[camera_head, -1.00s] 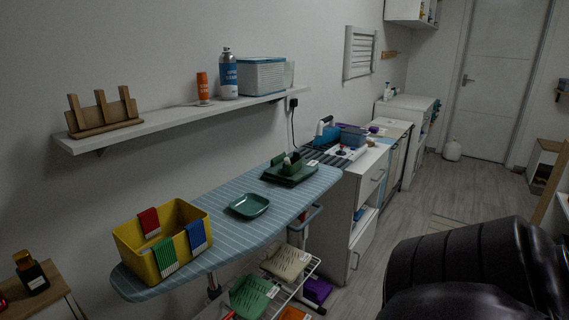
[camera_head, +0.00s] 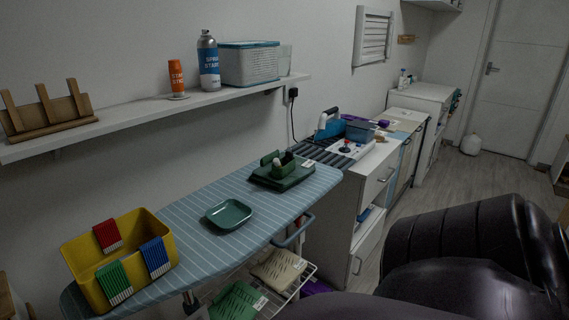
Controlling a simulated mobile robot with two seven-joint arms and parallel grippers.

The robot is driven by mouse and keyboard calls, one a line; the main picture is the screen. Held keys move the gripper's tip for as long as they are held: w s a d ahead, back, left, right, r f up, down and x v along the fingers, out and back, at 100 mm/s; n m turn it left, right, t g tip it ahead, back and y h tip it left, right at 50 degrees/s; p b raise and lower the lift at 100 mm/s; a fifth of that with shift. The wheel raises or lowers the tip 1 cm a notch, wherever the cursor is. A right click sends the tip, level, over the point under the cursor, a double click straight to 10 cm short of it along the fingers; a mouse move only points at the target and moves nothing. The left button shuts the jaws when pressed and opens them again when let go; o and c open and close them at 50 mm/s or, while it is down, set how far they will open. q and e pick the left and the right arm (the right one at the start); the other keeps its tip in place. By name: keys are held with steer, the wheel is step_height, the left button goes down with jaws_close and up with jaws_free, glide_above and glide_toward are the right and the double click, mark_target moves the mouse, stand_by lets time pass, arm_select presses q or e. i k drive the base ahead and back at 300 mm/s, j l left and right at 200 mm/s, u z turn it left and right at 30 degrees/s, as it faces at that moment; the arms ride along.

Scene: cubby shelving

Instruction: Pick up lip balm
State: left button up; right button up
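I cannot pick out a lip balm for certain. A small upright orange stick (camera_head: 176,76) with white lettering stands on a round base on the wall shelf; it may be the lip balm, but its label is too small to read surely. Beside it on the right stands a taller blue and white spray can (camera_head: 209,65). Neither of my grippers is in view. Only dark links of my own arm show at the lower right, well away from the shelf.
The white wall shelf (camera_head: 130,113) also holds a wooden rack (camera_head: 48,110) and a lidded basket (camera_head: 249,65). Below is a striped ironing board (camera_head: 180,212) with a yellow bin (camera_head: 80,260), a green dish (camera_head: 228,214) and a green tray (camera_head: 284,172).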

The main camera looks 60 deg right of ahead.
mark_target(276, 161)
steer(key=l, duration=0.7)
steer(key=k+l, duration=0.1)
steer(key=l, duration=0.55)
